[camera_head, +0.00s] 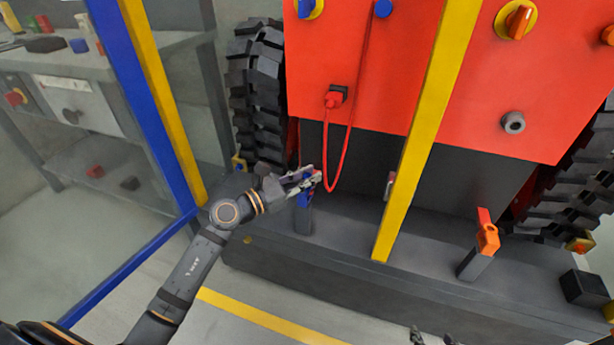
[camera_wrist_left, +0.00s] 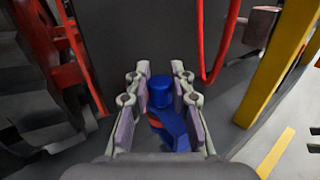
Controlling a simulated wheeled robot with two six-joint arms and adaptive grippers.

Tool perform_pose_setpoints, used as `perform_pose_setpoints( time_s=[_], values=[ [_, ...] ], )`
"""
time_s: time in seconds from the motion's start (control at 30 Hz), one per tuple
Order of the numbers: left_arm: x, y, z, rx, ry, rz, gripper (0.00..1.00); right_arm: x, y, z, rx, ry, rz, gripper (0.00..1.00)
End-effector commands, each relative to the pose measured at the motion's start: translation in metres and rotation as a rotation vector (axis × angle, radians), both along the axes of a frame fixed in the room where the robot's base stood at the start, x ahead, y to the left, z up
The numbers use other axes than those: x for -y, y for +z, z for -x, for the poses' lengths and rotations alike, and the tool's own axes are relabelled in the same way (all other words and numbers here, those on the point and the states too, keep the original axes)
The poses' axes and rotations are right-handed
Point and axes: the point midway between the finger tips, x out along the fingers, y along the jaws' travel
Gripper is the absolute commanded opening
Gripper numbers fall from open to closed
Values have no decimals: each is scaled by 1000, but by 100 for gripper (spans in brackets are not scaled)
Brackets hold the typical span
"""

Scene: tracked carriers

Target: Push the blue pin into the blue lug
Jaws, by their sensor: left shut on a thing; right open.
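My left gripper (camera_head: 312,178) is at the front of the machine, at the top of the blue lug (camera_head: 303,199). In the left wrist view its two fingers (camera_wrist_left: 157,95) are shut on the blue pin (camera_wrist_left: 161,88), a short blue cylinder between the pads. The blue lug (camera_wrist_left: 173,126) shows just below and behind the pin, with a red band across it. The fingers hide how deep the pin sits in the lug. My right gripper (camera_head: 431,338) shows only its tips at the bottom edge, open and apart from everything.
A yellow post (camera_head: 425,130) stands right of the lug. A red cord (camera_head: 352,150) hangs in a loop close to my left gripper. An orange lug (camera_head: 487,240) stands further right. A black track (camera_head: 257,90) is at the left, beside a blue post (camera_head: 150,110).

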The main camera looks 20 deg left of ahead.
Motion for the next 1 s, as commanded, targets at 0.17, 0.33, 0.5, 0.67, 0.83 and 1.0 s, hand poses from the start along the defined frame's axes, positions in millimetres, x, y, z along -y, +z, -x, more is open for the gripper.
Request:
perform_pose_setpoints(
  time_s=[0.17,0.33,0.5,0.67,0.83,1.0],
  values=[
    [0,-5,0,-1,0,1,0,0,-4,0,0,0,0,66],
    [0,-5,0,-1,0,0,34,0,-4,0,0,0,0,66],
    [0,-5,0,0,0,0,48,0,-4,0,0,0,0,66],
    [0,-5,0,0,0,0,48,0,-4,0,0,0,0,66],
    [-5,-6,6,-1,0,-4,48,0,-4,0,0,0,0,66],
    [-21,-8,29,-3,-2,-10,48,0,-4,0,0,0,0,66]
  ],
)
